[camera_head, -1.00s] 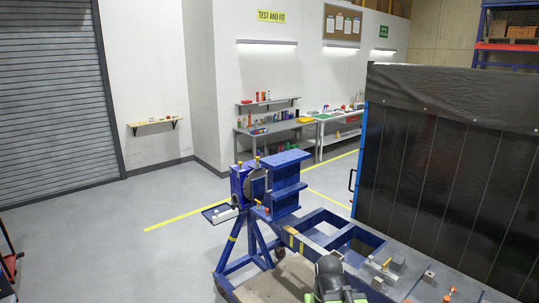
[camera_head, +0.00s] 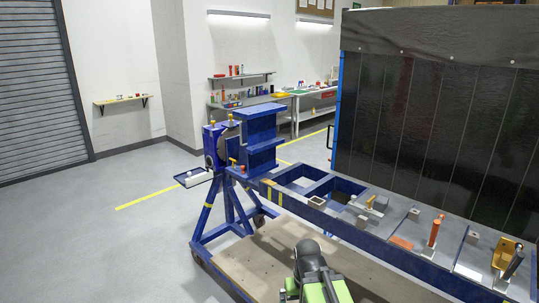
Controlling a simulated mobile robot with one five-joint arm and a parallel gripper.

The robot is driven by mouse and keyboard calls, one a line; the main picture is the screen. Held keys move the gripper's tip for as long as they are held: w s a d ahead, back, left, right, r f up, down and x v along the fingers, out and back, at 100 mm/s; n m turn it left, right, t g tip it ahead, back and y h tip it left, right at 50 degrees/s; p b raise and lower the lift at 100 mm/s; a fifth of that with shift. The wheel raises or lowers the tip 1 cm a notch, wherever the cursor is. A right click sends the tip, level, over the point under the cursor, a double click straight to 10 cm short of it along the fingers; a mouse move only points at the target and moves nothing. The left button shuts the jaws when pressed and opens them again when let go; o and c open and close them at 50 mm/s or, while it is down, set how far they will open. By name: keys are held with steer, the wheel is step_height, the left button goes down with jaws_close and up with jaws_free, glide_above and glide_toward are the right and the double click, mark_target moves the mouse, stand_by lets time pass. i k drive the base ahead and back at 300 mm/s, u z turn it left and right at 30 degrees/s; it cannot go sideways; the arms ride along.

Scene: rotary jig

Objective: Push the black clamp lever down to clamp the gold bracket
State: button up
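The gold bracket (camera_head: 502,253) stands on the jig plate (camera_head: 458,233) near the right edge of the head view. The black clamp lever (camera_head: 515,262) is beside it, tilted with its end up and to the right. Whether its clamp touches the bracket is too small to tell. My green and black arm end (camera_head: 316,272) shows at the bottom middle, well left of the bracket and lever and apart from them. Its fingers cannot be made out, so whether my gripper is open or shut is unclear.
A tall black curtain (camera_head: 430,130) closes off the back. Open grey floor (camera_head: 110,230) lies left.

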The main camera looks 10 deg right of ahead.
mark_target(517, 261)
steer(key=u, duration=0.25)
steer(key=k, duration=1.3)
steer(key=z, duration=0.5)
steer(key=i, duration=0.95)
steer(key=z, duration=0.05)
